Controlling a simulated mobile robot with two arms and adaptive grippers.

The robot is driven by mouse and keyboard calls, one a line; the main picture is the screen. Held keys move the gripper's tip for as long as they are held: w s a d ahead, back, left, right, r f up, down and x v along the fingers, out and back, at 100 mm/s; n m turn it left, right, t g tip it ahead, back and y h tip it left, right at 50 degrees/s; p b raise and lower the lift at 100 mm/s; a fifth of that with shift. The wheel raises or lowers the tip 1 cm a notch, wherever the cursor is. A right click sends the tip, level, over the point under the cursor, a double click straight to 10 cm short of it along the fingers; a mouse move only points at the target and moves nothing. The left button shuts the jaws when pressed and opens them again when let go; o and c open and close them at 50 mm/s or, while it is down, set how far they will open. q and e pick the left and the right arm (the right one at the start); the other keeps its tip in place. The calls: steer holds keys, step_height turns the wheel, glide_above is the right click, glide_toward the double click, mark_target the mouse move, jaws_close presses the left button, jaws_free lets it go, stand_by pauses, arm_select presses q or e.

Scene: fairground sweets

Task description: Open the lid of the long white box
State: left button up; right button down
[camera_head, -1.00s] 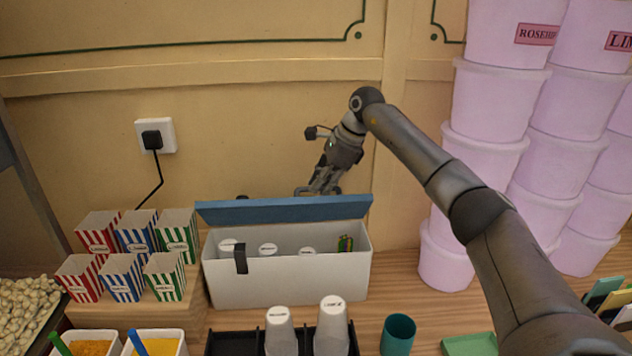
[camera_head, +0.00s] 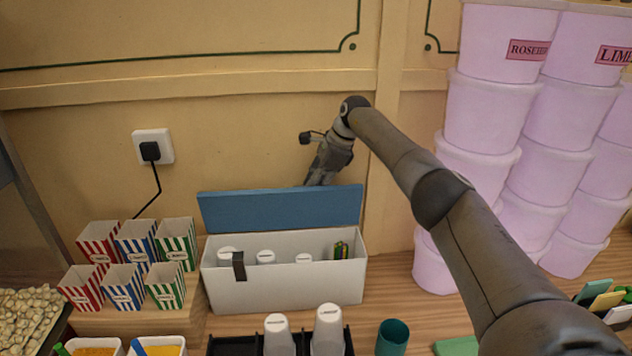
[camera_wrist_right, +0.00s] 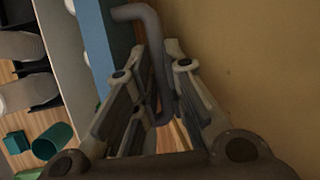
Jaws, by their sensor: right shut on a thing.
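The long white box (camera_head: 285,288) stands on the wooden counter against the wall. Its blue lid (camera_head: 285,210) stands raised along the back edge, with its broad inner face toward me in the head view. The box is open at the top. My right gripper (camera_head: 318,180) is behind the lid, its fingertips partly hidden by it. In the right wrist view, its fingers (camera_wrist_right: 160,60) are around a grey bent handle (camera_wrist_right: 152,28) on the blue lid (camera_wrist_right: 118,35), and it is shut on that handle. My left gripper is not in view.
White-topped containers (camera_head: 266,257) sit inside the box, and a dark clasp (camera_head: 238,266) is on its front. Striped cartons (camera_head: 121,287) stand to the left. Stacked pink tubs (camera_head: 492,108) stand to the right. A teal cup (camera_head: 392,338) is in front.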

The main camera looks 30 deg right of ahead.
steer(key=shift+s+f, duration=0.1)
steer(key=shift+f, duration=0.15)
steer(key=c, duration=1.8)
jaws_free()
steer(key=o, duration=0.3)
steer(key=shift+w, duration=0.25)
steer(key=shift+r, duration=0.1)
steer(key=shift+s+r, duration=0.1)
steer(key=v, duration=1.1)
steer(key=shift+s+d+r, duration=0.1)
steer(key=shift+s+r, duration=0.05)
steer(key=shift+r, duration=0.15)
